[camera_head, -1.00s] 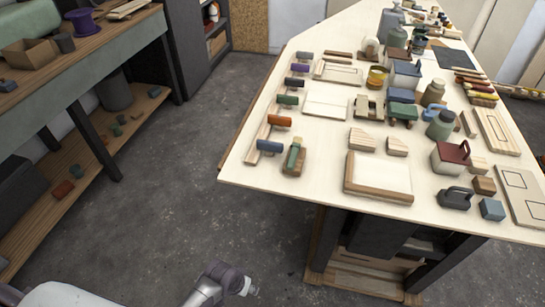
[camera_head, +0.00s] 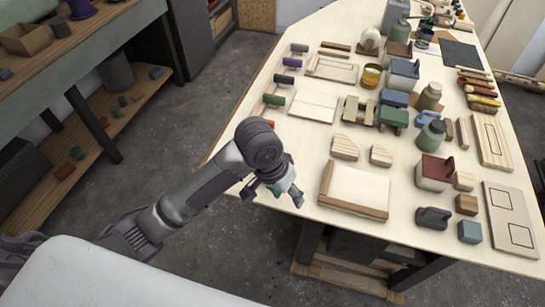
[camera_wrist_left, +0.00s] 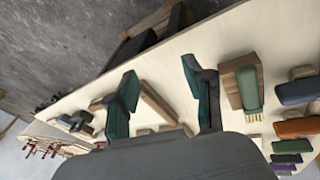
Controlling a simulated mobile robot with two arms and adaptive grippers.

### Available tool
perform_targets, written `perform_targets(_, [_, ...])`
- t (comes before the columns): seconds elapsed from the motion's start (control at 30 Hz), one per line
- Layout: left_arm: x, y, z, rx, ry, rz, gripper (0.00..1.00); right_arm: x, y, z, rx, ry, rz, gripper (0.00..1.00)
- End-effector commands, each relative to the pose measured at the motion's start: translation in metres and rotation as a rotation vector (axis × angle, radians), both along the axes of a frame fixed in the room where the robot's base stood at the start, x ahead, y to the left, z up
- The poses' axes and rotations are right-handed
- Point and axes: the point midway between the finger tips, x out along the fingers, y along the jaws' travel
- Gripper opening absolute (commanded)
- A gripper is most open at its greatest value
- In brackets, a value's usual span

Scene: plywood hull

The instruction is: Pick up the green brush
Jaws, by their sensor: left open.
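The green brush (camera_wrist_left: 248,88) has pale bristles and lies against a wooden block near the table corner in the left wrist view. In the head view my left gripper and wrist hide it. My left gripper (camera_head: 274,192) is open above the near left corner of the table, with nothing between its fingers. In the left wrist view its two dark fingers (camera_wrist_left: 160,75) are spread apart, and the brush lies just outside the right-hand finger. My right gripper is in neither view.
A row of coloured handles, with a green one (camera_head: 275,100), lies on a wooden rail at the table's left edge. A wood-edged white board (camera_head: 357,190) lies right of my gripper. Shelving (camera_head: 75,175) stands at the left, with open floor between.

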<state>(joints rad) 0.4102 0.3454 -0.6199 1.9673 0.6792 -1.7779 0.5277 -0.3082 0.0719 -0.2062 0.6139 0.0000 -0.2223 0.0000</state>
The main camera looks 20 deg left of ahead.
Motion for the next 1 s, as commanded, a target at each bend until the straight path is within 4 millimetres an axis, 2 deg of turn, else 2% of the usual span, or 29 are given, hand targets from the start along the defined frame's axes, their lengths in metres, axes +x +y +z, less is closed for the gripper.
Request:
perform_targets(0.03, [0.013,0.004,0.010,0.025,0.006,0.007,0.52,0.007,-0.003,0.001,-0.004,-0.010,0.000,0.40])
perform_targets(0.13, [0.034,0.013,0.030,0.078,0.045,0.036,0.52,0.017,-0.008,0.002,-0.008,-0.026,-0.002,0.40])
perform_targets(0.3, [0.069,0.041,0.073,0.179,0.107,0.144,0.52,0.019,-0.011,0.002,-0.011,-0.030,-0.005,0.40])
perform_targets(0.4, [0.081,0.056,0.094,0.218,0.132,0.206,0.52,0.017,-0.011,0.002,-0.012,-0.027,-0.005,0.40])
perform_targets(0.53, [0.089,0.067,0.111,0.244,0.153,0.257,0.52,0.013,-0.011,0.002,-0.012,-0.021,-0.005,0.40])
perform_targets(0.67, [0.091,0.070,0.107,0.252,0.161,0.275,0.52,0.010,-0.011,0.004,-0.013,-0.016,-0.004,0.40])
perform_targets(1.0, [0.090,0.070,0.044,0.251,0.161,0.273,0.52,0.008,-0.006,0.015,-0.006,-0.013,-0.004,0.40])
